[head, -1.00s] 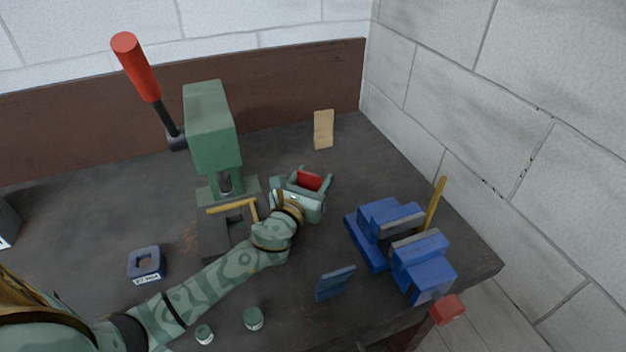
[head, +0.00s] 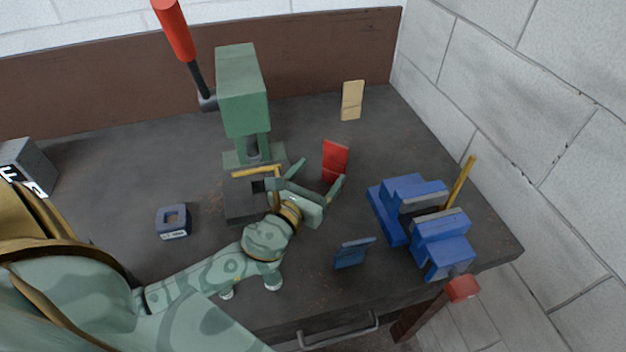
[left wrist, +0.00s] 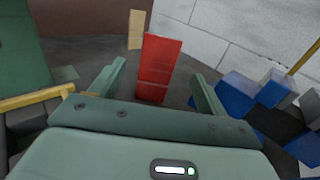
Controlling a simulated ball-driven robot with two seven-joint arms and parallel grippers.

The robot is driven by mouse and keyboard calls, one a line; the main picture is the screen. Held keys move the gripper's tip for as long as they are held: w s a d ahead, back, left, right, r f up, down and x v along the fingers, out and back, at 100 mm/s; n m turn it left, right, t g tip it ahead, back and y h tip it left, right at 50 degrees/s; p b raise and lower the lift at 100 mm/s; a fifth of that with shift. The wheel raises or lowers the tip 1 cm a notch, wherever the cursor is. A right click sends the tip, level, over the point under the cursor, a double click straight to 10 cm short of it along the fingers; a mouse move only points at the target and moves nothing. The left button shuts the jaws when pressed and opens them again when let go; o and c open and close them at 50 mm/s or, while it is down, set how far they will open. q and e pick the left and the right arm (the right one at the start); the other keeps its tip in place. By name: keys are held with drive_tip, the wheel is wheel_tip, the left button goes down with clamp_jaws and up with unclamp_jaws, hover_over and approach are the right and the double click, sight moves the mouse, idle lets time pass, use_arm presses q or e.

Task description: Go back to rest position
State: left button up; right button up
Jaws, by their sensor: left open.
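My left gripper (head: 318,177) is over the middle of the bench in the head view, its two fingers spread apart. It also shows in the left wrist view (left wrist: 158,85), with nothing held between the fingers. A red block (head: 335,160) stands upright on the bench just beyond the fingertips. In the left wrist view the red block (left wrist: 157,66) stands ahead of the open fingers, and its base is partly visible beyond the gripper body. My right gripper is in neither view.
A green press (head: 243,92) with a red-handled lever (head: 173,30) stands behind my left arm. A blue vise (head: 420,225) is at right. A tan block (head: 352,100), a blue plate (head: 354,252) and a square blue ring (head: 173,221) are on the bench (head: 120,150).

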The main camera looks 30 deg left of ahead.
use_arm(q)
drive_tip(key=shift+s, duration=1.05)
